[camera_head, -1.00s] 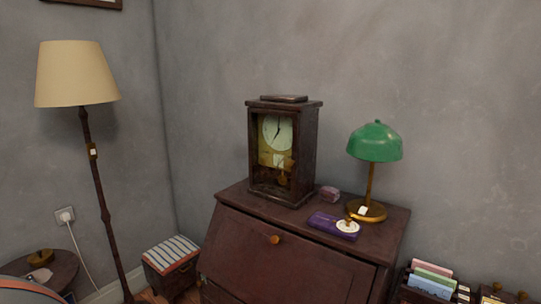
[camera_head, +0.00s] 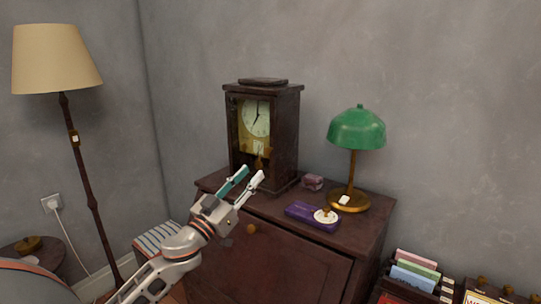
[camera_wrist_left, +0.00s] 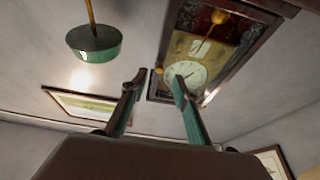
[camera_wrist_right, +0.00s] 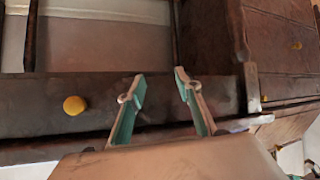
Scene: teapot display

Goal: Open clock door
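The dark wooden clock (camera_head: 283,130) stands upright on the cabinet. Its glazed front door (camera_head: 247,140) looks shut, with the white dial and brass pendulum behind it. The clock shows upside down in the left wrist view (camera_wrist_left: 238,60), with a small brass knob (camera_wrist_left: 158,70) on the door's frame at the lamp side. My left gripper (camera_head: 254,174) is open and empty, low in front of the clock and apart from it. In the left wrist view its fingertips (camera_wrist_left: 159,80) frame the knob side. My right gripper (camera_wrist_right: 158,80) is open and empty, outside the head view.
The cabinet (camera_head: 300,262) also bears a green lamp (camera_head: 356,130), a purple box (camera_head: 305,214) and a small pinkish box (camera_head: 312,182). A floor lamp (camera_head: 57,60) stands at left. A brown furniture front with a yellow knob (camera_wrist_right: 74,105) faces my right gripper.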

